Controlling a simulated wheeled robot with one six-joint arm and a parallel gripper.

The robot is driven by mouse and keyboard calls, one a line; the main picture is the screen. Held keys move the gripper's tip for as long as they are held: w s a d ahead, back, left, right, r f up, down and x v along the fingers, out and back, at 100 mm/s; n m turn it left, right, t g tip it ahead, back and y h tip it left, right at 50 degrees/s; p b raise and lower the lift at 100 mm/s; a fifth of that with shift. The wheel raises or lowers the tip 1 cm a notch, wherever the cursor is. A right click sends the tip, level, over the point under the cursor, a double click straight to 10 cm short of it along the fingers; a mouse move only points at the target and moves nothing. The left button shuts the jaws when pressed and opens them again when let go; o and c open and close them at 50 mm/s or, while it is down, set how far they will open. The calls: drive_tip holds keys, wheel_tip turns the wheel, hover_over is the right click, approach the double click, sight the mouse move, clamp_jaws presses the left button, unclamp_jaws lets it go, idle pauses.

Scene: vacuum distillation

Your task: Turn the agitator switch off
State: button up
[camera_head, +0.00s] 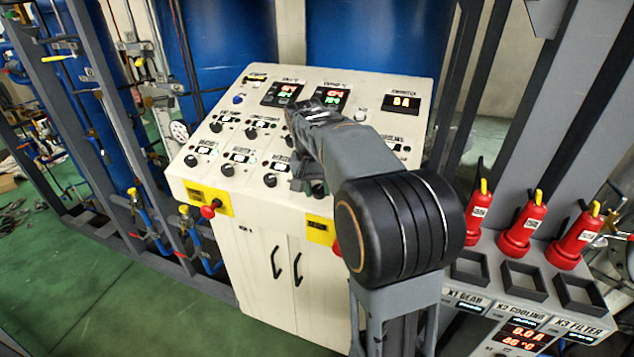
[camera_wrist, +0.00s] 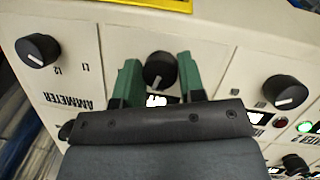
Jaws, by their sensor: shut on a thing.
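In the wrist view, the two green fingers of my gripper (camera_wrist: 158,78) stand on either side of a black rotary switch knob (camera_wrist: 159,66) with a white pointer line. The gripper is shut on this knob, and its label is mostly hidden by my gripper. I cannot read whether it is the agitator switch. In the head view, my arm reaches over the cream control panel (camera_head: 255,205), and my gripper (camera_head: 310,183) is at the lower right of its sloped face, where it mostly hides the knob.
Other black knobs (camera_wrist: 38,50) (camera_wrist: 284,92) sit on both sides of the held one. Red knobs on yellow plates (camera_head: 209,210) are on the panel's front edge. Red plugs (camera_head: 522,222) and a grey module stand at right. Green floor (camera_head: 70,290) is clear at lower left.

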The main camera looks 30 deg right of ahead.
drive_tip(key=shift+n+h+p, duration=0.4)
drive_tip(key=shift+n, duration=1.2)
drive_tip(key=o, duration=0.9)
drive_tip(key=v, duration=1.3)
drive_tip(key=shift+a+r, duration=0.2)
drive_tip(key=shift+r, duration=0.15)
drive_tip(key=shift+w, duration=0.15)
